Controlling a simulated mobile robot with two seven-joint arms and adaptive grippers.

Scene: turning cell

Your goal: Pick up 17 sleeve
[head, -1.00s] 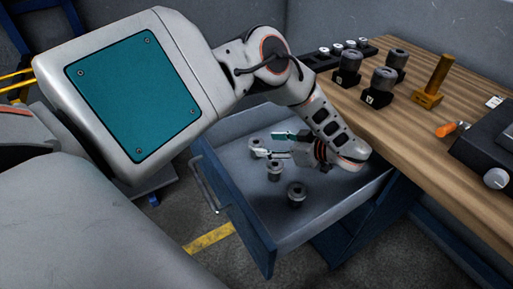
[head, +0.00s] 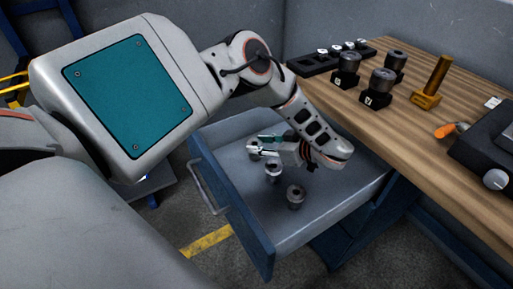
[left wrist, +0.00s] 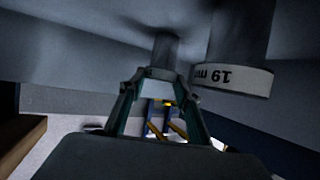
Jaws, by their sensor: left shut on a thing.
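My left gripper (head: 262,145) reaches down into the open drawer from above. It is shut on a small grey sleeve (head: 252,149), the leftmost one in the head view. In the left wrist view a dark sleeve (left wrist: 165,52) stands at the fingertips (left wrist: 160,84); its number cannot be read. A second sleeve (head: 272,172) and a third sleeve (head: 296,196) stand apart in the drawer. In the left wrist view, a large, near sleeve (left wrist: 235,60) carries an upside-down white label in mm, perhaps 16 or 19. My right gripper is out of view.
The blue-walled drawer (head: 330,206) is pulled out beside the wooden bench (head: 398,140). On the bench are black blocks with grey cylinders (head: 382,80), a black rack (head: 312,64), a brass stand (head: 428,98) and an orange-handled tool (head: 447,130). The drawer's right part is clear.

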